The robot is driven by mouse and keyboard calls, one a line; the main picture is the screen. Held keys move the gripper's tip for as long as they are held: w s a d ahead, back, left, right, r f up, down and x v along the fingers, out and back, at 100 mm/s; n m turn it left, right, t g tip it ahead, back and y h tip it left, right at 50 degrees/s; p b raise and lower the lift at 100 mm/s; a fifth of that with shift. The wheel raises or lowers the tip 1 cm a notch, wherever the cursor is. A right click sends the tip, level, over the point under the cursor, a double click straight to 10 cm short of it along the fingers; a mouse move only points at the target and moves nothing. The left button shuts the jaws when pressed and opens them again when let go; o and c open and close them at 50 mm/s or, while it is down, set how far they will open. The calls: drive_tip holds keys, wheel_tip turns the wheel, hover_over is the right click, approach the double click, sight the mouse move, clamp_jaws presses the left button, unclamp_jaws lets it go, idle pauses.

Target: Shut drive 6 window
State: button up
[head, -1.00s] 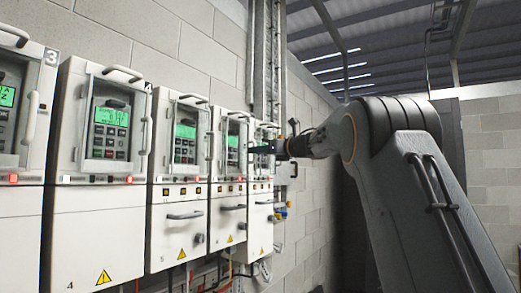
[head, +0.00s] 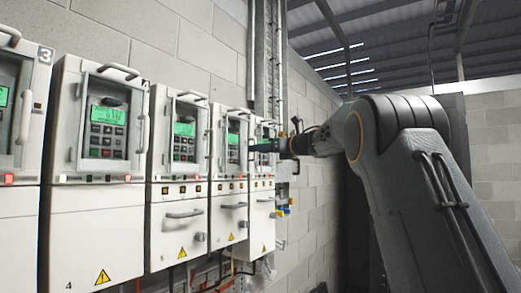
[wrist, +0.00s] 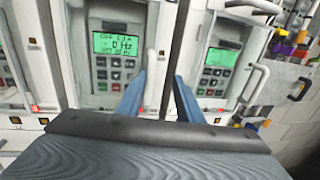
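Drive 6 (head: 233,205) is the fourth cabinet from the left in the head view, taking the second as the one marked 4. In the wrist view its lit green display (wrist: 115,45) reads 0 Hz. A pale upright window handle (wrist: 150,72) stands at the right of that panel. My gripper (wrist: 159,76) is open, with two blue fingers apart. The handle shows between the fingers in the picture, near the left one; I cannot tell the depth or whether they touch. In the head view my gripper (head: 257,147) is in front of the far drives. How far the window stands open is unclear.
The end drive (wrist: 222,57) stands close on the right, with its own window handle (wrist: 256,83). Coloured connectors and a black handle (wrist: 300,88) are on the wall beyond. Drive 4 (head: 95,225) and drive 5 (head: 178,222) are to the left in the head view.

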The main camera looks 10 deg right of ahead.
drive_tip(key=shift+f, duration=0.15)
drive_tip(key=b+v, duration=0.4)
drive_tip(key=v, duration=0.3)
drive_tip(key=shift+s, duration=0.35)
drive_tip(key=shift+d, duration=0.1)
drive_tip(key=shift+c, duration=0.4)
